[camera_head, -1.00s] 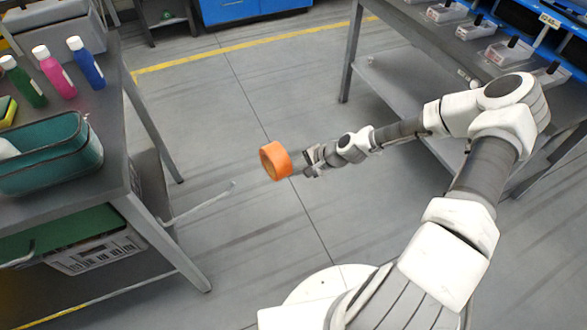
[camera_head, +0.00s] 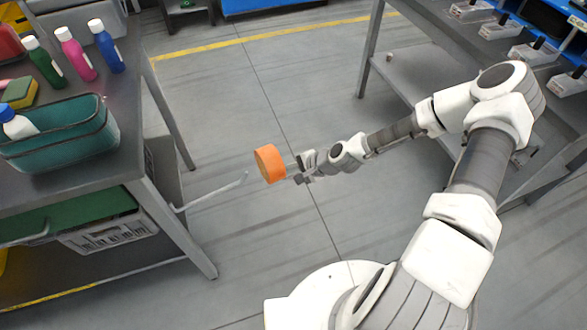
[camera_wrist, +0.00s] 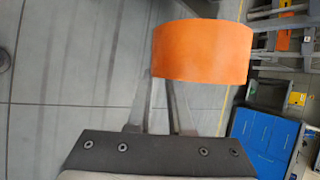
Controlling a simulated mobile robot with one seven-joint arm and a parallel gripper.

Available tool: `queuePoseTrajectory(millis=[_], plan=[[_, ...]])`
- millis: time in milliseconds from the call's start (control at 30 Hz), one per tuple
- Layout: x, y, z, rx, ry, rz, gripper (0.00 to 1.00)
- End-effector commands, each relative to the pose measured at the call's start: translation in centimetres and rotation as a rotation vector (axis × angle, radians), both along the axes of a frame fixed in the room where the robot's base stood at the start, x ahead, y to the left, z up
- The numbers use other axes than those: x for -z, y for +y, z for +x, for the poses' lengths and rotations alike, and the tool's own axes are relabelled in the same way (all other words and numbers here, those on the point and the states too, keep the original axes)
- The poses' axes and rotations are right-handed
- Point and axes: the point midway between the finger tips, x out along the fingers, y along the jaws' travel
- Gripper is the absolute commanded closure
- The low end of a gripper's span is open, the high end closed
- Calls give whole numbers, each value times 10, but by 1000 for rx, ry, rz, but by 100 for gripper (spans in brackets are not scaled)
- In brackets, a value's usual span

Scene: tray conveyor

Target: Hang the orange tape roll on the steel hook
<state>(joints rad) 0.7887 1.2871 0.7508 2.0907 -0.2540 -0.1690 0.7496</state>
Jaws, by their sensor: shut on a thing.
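The orange tape roll (camera_head: 270,164) is held out over open floor at the end of my arm. It also shows large in the wrist view (camera_wrist: 202,51). My gripper (camera_head: 296,168) is shut on the roll; in the wrist view its fingers (camera_wrist: 162,88) reach up to the roll's lower edge. The steel hook (camera_head: 212,191) is a thin rod sticking out to the right from the left table's side, with its tip turned up. The roll is to the right of the hook's tip and apart from it. I do not make out the hook in the wrist view.
The left table (camera_head: 130,150) carries a teal bin (camera_head: 58,140) and several bottles. A crate (camera_head: 105,232) sits on its lower shelf. Another table (camera_head: 420,75) with small trays stands at the right. The floor between the tables is clear.

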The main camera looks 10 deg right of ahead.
Motion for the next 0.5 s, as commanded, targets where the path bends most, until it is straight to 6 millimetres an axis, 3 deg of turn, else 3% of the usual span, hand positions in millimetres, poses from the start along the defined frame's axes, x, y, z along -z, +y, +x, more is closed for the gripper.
queuePoseTrajectory(millis=[500], plan=[[2, 34, -15, -3, 0, 0, 100]])
